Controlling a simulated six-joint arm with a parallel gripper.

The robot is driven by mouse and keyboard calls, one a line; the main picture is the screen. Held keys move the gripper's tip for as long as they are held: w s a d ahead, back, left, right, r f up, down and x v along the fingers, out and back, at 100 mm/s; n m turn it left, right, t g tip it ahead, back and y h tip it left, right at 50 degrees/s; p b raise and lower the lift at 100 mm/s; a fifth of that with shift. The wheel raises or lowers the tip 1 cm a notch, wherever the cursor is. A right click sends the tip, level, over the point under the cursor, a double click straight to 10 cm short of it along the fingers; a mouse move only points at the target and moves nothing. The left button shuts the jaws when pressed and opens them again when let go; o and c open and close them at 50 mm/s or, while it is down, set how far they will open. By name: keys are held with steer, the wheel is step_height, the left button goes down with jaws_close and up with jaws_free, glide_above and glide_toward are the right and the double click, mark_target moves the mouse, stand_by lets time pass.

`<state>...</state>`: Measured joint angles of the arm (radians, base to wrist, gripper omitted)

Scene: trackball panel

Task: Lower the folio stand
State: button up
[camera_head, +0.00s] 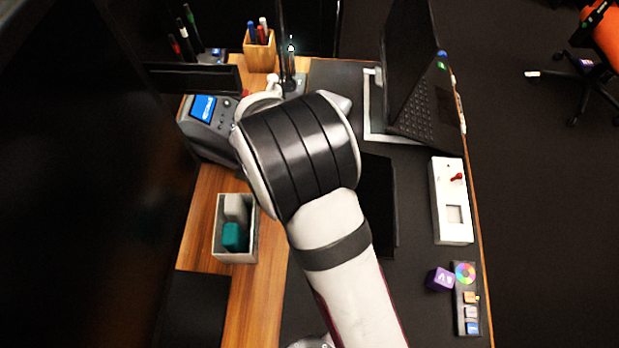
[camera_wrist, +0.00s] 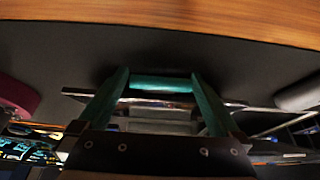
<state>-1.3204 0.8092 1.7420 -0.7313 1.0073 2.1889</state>
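A dark flat panel (camera_head: 380,205), which looks like the folio stand, shows on the desk mat right of my arm in the head view. My arm hides its left part, and I cannot tell its tilt. In the wrist view my gripper (camera_wrist: 160,84) has its two teal fingers spread apart. A thin, shiny-edged dark plate (camera_wrist: 78,95) crosses behind the fingers; it may be the folio. A teal strip with a bright highlight shows between the fingertips. I cannot tell whether the fingers touch the plate. My arm hides the gripper in the head view.
A laptop (camera_head: 412,105) stands at the back right. A white panel with a red stick (camera_head: 452,222) and a purple cube (camera_head: 440,279) lie along the right edge. A grey box (camera_head: 220,245), a device with a blue screen (camera_head: 207,128) and a pen cup (camera_head: 259,50) stand left.

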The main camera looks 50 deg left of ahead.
steer(key=r, duration=0.4)
steer(key=shift+w+d+r, duration=0.2)
steer(key=shift+d+r, duration=0.1)
steer(key=shift+r, duration=0.05)
steer(key=w+d+r, duration=0.6)
steer(key=d, duration=0.3)
steer(key=shift+r, duration=0.15)
steer(key=shift+d, duration=0.15)
steer(key=s+d+r+n+g+y, duration=0.15)
steer(key=d+r, duration=0.25)
steer(key=d, duration=0.5)
steer(key=s+d+r+g+y, duration=0.1)
steer(key=s+d+r+g, duration=0.2)
steer(key=d, duration=0.7)
steer(key=s+d+r+n+t+y, duration=0.1)
steer(key=s+d+n+y, duration=0.1)
steer(key=s, duration=0.3)
steer(key=shift+s+r, duration=0.3)
steer(key=shift+s, duration=0.05)
steer(key=shift+y, duration=0.25)
